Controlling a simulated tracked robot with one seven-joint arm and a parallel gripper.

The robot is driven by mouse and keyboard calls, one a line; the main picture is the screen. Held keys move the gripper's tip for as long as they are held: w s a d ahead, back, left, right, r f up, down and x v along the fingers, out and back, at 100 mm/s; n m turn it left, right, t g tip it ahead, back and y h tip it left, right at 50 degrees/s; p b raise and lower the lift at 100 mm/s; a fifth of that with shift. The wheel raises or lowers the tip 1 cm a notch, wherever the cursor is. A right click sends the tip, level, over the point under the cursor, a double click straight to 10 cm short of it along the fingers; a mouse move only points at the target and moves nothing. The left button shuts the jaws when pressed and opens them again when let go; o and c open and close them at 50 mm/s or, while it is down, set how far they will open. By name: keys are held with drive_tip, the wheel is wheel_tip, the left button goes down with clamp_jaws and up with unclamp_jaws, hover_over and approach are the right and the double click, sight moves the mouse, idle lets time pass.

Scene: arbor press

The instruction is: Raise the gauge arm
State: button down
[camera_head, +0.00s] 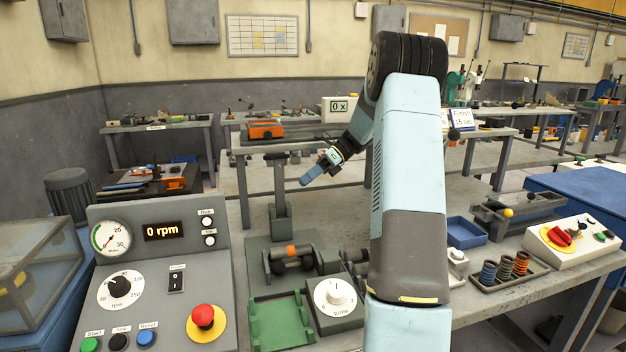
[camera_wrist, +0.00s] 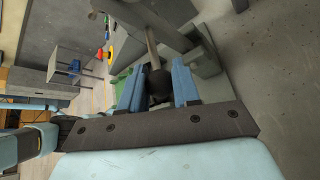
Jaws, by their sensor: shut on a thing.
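My gripper (camera_head: 309,177) reaches left and slightly down beside a grey upright post with a dark crosspiece (camera_head: 279,180) behind the bench fixtures. In the wrist view, its two blue fingers (camera_wrist: 160,90) stand on either side of a black ball knob (camera_wrist: 160,86) and are shut on it. A grey rod (camera_wrist: 152,48) runs from the knob toward a grey body. The knob and rod look like the gauge arm and its handle; the label is not readable. In the head view the knob is hidden by the fingers.
A control panel (camera_head: 160,270) with dials and a red stop button (camera_head: 204,316) stands front left. A green tray (camera_head: 280,322) and a turns dial box (camera_head: 336,300) lie in front. A spring rack (camera_head: 512,272) and a white switch box (camera_head: 570,240) are right.

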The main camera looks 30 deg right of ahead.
drive_tip(key=shift+w+f, duration=0.1)
drive_tip(key=c, duration=1.1)
unclamp_jaws()
drive_tip(key=shift+w+f, duration=0.1)
drive_tip(key=shift+o, duration=1.3)
drive_tip(key=shift+r, duration=0.2)
drive_tip(key=shift+r, duration=0.35)
wheel_tip(320, 180, up, 2)
drive_tip(key=shift+r, duration=0.25)
drive_tip(key=s+a+r, duration=0.3)
drive_tip(key=s+r, duration=0.6)
drive_tip(key=s, duration=0.4)
drive_tip(key=shift+s+r, duration=0.2)
drive_tip(key=shift+s, duration=0.2)
